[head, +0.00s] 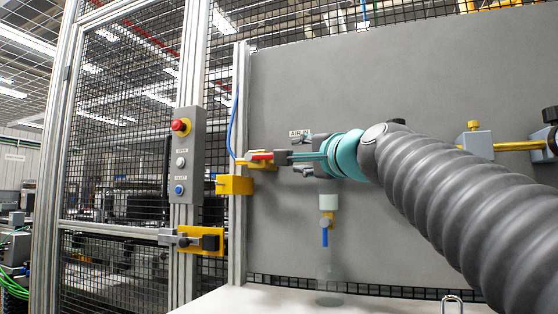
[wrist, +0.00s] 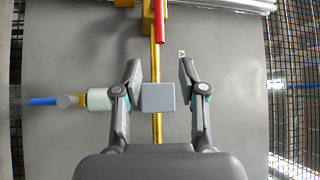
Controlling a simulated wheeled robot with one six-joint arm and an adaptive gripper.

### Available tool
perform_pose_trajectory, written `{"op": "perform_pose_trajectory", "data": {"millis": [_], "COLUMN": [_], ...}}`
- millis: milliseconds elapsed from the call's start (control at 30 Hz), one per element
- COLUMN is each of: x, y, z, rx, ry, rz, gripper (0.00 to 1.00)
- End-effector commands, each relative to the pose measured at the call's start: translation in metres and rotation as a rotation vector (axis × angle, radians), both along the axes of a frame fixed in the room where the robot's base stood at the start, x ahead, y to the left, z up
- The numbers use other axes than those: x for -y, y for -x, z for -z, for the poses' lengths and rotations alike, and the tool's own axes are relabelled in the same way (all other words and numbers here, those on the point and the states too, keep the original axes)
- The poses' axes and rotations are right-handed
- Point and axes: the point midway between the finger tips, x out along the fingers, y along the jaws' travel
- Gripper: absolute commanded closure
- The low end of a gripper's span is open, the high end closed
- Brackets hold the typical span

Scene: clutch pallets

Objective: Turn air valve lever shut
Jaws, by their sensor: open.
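The red valve lever (head: 262,156) sits at the left edge of the grey panel, by a yellow valve body and pipe. In the wrist view the lever (wrist: 159,20) is at the top middle and lies roughly in line with the yellow pipe (wrist: 156,128). My gripper (head: 292,163) is just right of the lever in the head view. In the wrist view my gripper (wrist: 158,68) is open and empty, its fingers on either side of the pipe line, short of the lever. A grey block (wrist: 158,97) on the pipe shows between the fingers. My arm hides part of the pipe in the head view.
A white-and-blue fitting (head: 326,205) hangs below the pipe, close to my gripper. A button box (head: 187,155) and a yellow latch (head: 206,241) are on the fence post at left. An AIR IN label (head: 299,134) is above. The panel's upper area is clear.

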Motion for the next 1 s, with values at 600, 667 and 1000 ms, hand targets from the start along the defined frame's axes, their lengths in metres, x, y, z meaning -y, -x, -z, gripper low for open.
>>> {"op": "perform_pose_trajectory", "data": {"millis": [600,667,1000], "x": [-0.050,-0.053,-0.061], "y": [-0.093,-0.100,-0.118], "z": [-0.015,-0.017,-0.018], "rx": [-0.004,-0.002,-0.001], "ry": [0.004,0.005,0.004], "rz": [-0.009,-0.008,-0.006], "gripper": [0.59,0.59,0.59]}}
